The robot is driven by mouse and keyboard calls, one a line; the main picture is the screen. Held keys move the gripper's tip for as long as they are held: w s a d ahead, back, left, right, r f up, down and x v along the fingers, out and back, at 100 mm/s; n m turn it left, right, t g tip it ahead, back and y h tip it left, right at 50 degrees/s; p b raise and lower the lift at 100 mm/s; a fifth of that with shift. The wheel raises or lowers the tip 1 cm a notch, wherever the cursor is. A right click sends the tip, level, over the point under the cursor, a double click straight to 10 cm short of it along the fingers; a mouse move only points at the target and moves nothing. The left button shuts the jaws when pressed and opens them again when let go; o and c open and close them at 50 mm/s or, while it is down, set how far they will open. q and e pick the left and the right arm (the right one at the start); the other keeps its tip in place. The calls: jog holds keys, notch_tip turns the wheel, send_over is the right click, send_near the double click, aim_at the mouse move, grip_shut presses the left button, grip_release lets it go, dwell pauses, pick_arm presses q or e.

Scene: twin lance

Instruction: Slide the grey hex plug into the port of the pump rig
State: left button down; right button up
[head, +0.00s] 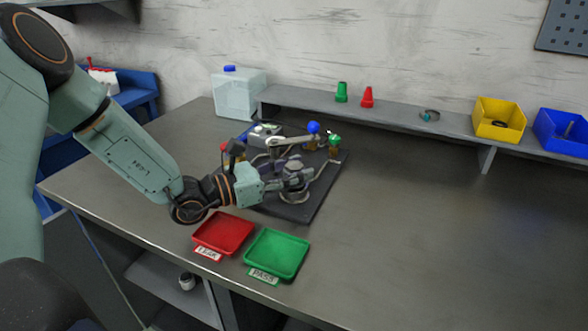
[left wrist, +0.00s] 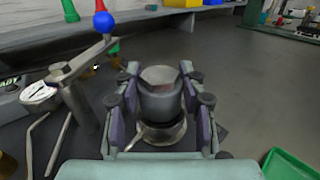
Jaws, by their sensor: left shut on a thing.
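My left gripper (head: 298,179) reaches in from the left over the pump rig's dark base plate (head: 318,203). Its fingers (left wrist: 160,100) are shut on the grey hex plug (left wrist: 160,104), one on each side. My right gripper is not in view.
The rig's lever with a blue ball (head: 313,127) and a green knob (head: 335,140) stand close behind the gripper. A red tray (head: 224,233) and a green tray (head: 277,254) lie in front. The table's right side is clear.

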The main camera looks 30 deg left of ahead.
aim_at(294, 165)
pick_arm(q)
jog(key=shift+f, duration=0.2)
jog(key=c, duration=0.7)
grip_release()
jog(key=shift+r, duration=5.05)
